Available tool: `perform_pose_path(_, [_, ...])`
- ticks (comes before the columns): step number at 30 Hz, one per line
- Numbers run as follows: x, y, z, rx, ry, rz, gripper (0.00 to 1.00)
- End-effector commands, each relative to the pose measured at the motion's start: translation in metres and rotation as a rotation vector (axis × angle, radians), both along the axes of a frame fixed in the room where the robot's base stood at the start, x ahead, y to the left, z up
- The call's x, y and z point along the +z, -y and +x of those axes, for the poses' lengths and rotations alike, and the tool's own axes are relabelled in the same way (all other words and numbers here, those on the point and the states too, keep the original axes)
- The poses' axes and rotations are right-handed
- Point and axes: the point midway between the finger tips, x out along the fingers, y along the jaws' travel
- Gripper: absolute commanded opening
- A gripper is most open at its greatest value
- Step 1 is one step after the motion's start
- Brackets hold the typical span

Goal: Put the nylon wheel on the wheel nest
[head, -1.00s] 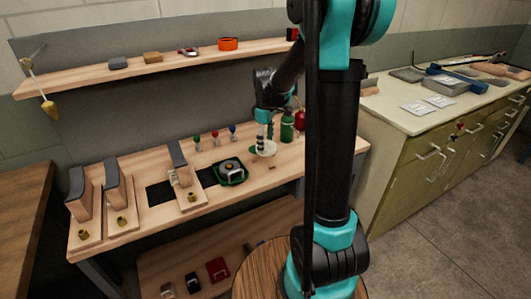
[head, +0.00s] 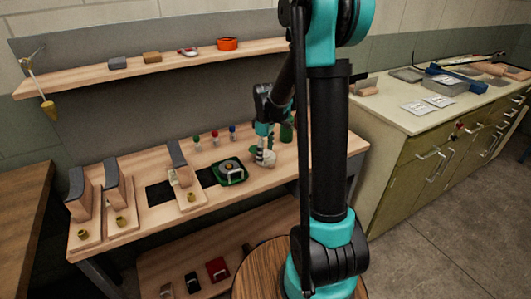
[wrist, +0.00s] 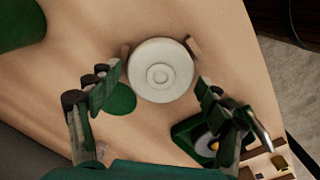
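The nylon wheel (wrist: 161,70) is a white disc with a raised hub, seen face-on in the wrist view. Two small wooden blocks, at its left (wrist: 125,56) and right (wrist: 193,47), flank it; they look like parts of the wheel nest, mostly hidden under the wheel. I cannot tell whether the wheel is fully seated. My gripper (wrist: 160,90) is open, its fingers spread either side of the wheel's near edge with gaps visible. In the head view, my gripper (head: 265,145) is low over the bench, with white showing at its fingertips.
A flat green disc (wrist: 120,99) lies beside the wheel. Wooden stands (head: 118,200) occupy the bench's left.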

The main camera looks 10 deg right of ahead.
Motion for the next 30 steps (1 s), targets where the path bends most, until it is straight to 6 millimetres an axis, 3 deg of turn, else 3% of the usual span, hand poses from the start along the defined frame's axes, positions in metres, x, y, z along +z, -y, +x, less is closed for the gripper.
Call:
perform_pose_path(14, [0.006,0.000,0.000,0.000,0.000,0.000,0.88])
perform_pose_path(30, [0.099,0.000,0.000,0.000,0.000,0.000,0.88])
